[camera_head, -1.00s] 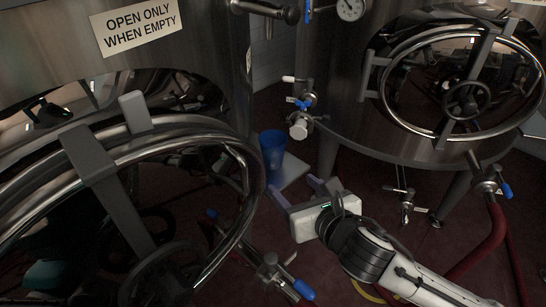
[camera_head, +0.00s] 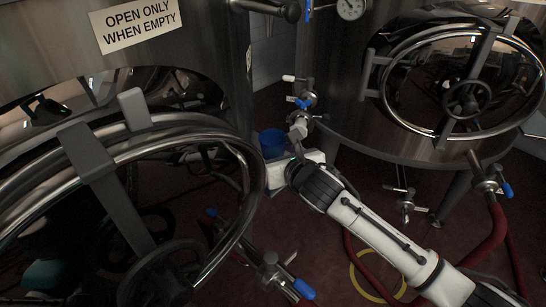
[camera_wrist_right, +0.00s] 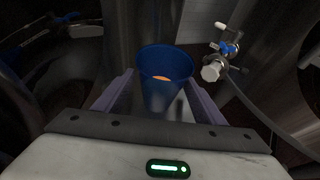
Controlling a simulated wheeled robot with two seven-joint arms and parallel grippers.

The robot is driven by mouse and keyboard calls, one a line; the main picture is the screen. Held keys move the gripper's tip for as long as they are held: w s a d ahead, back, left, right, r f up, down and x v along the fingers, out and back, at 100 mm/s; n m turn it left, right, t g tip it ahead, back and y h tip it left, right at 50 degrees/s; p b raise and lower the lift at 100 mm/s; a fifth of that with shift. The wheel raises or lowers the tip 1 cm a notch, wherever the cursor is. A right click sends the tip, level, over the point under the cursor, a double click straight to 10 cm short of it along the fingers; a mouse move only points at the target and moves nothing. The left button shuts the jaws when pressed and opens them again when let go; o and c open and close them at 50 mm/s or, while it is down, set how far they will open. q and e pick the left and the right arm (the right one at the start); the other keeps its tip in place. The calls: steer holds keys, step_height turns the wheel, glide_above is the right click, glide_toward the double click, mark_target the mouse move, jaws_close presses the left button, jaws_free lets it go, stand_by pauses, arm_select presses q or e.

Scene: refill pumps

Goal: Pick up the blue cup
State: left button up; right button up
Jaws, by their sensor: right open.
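The blue cup (camera_head: 272,142) stands upright in the gap between the two big steel tanks in the head view, its lower part hidden behind my right gripper. In the right wrist view the blue cup (camera_wrist_right: 164,78) is between the two open fingers of my right gripper (camera_wrist_right: 160,92), with a finger on each side. Something orange shows inside the cup. I cannot tell whether the fingers touch it. My left gripper is not in view.
A steel valve with a blue handle (camera_head: 304,102) sticks out from the right tank (camera_head: 345,110), close to the cup. It also shows in the wrist view (camera_wrist_right: 228,48). The left tank's round hatch (camera_head: 92,168) is near my arm. Red hoses (camera_head: 484,245) lie at the right.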

steer(key=shift+w, duration=0.15)
steer(key=c, duration=1.1)
steer(key=shift+r, duration=0.1)
